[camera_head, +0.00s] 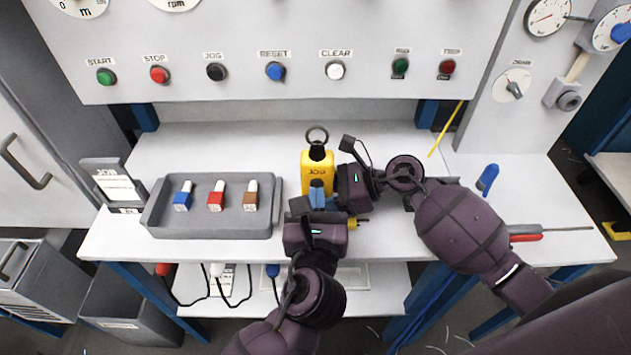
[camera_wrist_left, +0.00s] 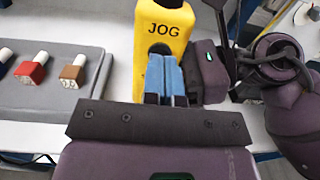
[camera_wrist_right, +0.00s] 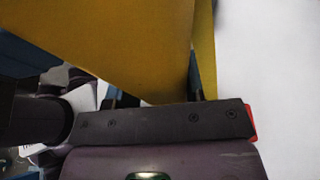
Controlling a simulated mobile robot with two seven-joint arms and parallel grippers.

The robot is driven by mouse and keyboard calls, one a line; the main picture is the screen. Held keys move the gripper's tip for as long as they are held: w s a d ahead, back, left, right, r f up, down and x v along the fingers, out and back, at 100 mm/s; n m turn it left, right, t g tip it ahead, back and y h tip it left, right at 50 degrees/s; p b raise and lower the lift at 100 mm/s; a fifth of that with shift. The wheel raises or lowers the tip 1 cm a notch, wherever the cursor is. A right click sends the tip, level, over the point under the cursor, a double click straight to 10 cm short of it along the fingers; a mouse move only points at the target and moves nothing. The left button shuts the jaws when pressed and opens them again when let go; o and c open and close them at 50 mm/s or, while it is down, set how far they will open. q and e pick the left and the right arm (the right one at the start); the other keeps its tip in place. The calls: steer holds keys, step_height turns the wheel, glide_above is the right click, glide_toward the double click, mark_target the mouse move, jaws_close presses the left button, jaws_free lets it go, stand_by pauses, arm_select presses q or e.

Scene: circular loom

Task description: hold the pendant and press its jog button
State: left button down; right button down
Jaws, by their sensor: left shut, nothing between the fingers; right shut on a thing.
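The yellow pendant (camera_head: 317,160), marked JOG with a black top and a ring, is upright above the table. It also shows in the left wrist view (camera_wrist_left: 147,42) and fills much of the right wrist view (camera_wrist_right: 110,40). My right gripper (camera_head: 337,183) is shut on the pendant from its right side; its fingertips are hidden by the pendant. My left gripper (camera_head: 317,190) is shut and empty, its blue fingertips (camera_wrist_left: 166,62) in front of the pendant's face, just below the JOG label. A dark round spot there is partly covered by the fingertips; I cannot tell whether they touch it.
A grey tray (camera_head: 158,217) with blue, red and brown-bodied pieces lies left of the grippers. A job card stand (camera_head: 116,186) is at the far left. The loom's button panel (camera_head: 250,30) rises behind. A red-handled tool (camera_head: 525,236) lies at the right.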

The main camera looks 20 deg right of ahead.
arm_select(q)
steer(key=shift+w+d, duration=0.2)
steer(key=shift+w, duration=0.45)
steer(key=shift+s, duration=0.15)
steer(key=v, duration=0.3)
steer(key=shift+s+a, duration=0.15)
steer(key=shift+s, duration=0.2)
stand_by(4.5)
arm_select(e)
steer(key=shift+c, duration=2.1)
jaws_free()
